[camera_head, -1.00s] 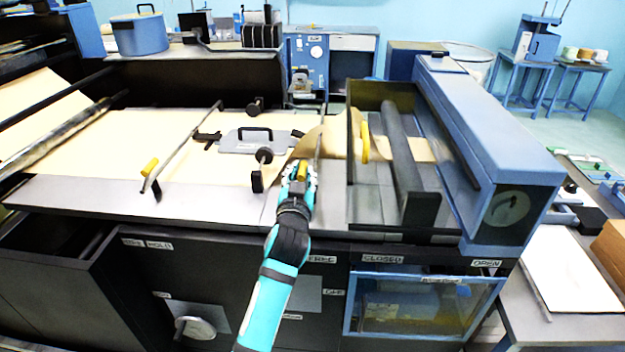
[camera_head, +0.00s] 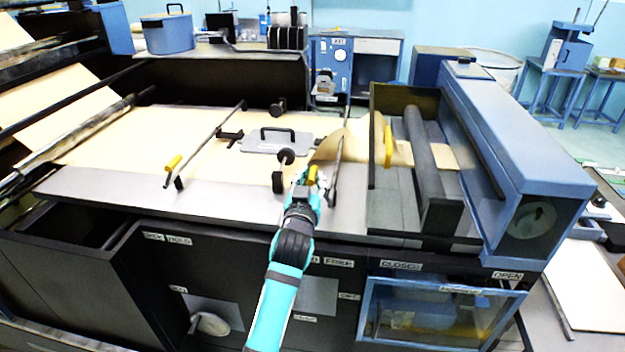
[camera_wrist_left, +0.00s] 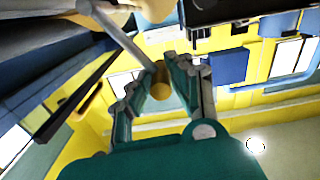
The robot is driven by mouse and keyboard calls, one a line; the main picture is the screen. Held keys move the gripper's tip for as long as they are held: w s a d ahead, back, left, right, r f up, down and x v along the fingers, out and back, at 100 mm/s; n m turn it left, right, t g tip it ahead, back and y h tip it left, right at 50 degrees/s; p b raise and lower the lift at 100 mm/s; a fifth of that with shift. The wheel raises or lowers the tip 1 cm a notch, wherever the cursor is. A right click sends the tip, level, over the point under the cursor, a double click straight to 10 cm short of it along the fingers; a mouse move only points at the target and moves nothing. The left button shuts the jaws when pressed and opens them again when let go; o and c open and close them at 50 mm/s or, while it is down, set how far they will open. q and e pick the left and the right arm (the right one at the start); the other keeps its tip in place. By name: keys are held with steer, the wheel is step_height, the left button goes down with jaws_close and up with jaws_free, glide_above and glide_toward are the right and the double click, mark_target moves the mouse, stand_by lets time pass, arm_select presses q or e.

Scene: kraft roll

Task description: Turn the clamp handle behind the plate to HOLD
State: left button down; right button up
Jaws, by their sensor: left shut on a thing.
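A clamp bar (camera_head: 340,155) crosses the paper to the right of the grey plate (camera_head: 255,143), with a yellow grip (camera_head: 312,175) at its front end. My left gripper (camera_head: 308,180) is shut on that yellow grip at the table's front edge. In the left wrist view the yellow grip (camera_wrist_left: 158,88) sits between the fingers, with the grey bar (camera_wrist_left: 120,38) running up and left. A label reading FREE (camera_head: 338,262) is on the front panel below; the label left of it is partly hidden by my arm. My right gripper is not in view.
A black knob post (camera_head: 283,160) stands close to my gripper's left. A dark roller (camera_head: 425,155) and blue housing (camera_head: 515,140) stand on the right.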

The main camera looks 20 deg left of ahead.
arm_select(q)
steer(key=shift+a+f, duration=0.1)
steer(key=shift+f, duration=0.05)
steer(key=c, duration=1.2)
jaws_free()
steer(key=shift+o, duration=0.2)
steer(key=v, duration=0.7)
steer(key=shift+s, duration=0.35)
